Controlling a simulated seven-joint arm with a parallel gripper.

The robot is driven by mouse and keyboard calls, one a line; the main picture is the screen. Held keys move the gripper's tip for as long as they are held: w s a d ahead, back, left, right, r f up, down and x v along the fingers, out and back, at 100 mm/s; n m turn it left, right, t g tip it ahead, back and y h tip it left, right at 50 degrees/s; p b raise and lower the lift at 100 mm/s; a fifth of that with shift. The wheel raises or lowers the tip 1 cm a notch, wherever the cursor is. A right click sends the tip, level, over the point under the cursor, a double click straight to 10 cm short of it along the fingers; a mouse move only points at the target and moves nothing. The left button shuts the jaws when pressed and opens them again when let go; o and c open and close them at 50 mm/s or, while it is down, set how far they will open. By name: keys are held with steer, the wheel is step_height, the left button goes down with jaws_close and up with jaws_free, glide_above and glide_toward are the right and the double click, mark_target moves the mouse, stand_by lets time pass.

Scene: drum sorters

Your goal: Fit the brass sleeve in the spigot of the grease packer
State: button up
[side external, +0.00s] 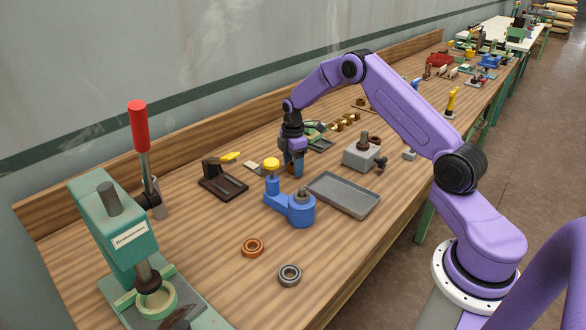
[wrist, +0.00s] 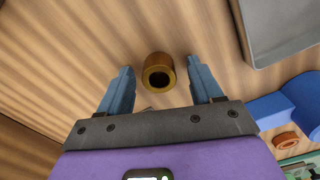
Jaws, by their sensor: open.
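The brass sleeve (wrist: 159,72) stands on the wooden bench, its dark bore facing up in the wrist view. My gripper (wrist: 158,68) is open, with one blue-grey finger on each side of the sleeve and a visible gap on both sides. In the side view my gripper (side external: 294,165) points down at the bench behind the blue device, and only a little of the sleeve shows between the fingers. The blue device with a yellow knob (side external: 290,206) looks like the grease packer. A grey round fitting tops its right end; whether this is the spigot is unclear.
A grey tray (side external: 325,197) lies right of my gripper. A dark stand with a yellow handle (side external: 222,182) is to the left, and a grey block fixture (side external: 361,155) behind the tray. An orange ring (side external: 252,247), a grey bearing (side external: 289,275) and a green press (side external: 122,235) are nearer the camera.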

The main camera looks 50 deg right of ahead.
jaws_close()
stand_by(0.3)
steer(key=shift+w+r, duration=0.1)
steer(key=shift+r, duration=0.4)
step_height(320, 180, up, 2)
steer(key=shift+r, duration=0.15)
steer(key=s+a+r, duration=0.4)
steer(key=s+r, duration=0.6)
steer(key=s, duration=0.3)
steer(key=s+a+r, duration=0.3)
steer(key=a+r, duration=0.1)
steer(key=a, duration=0.7)
steer(key=shift+r, duration=0.1)
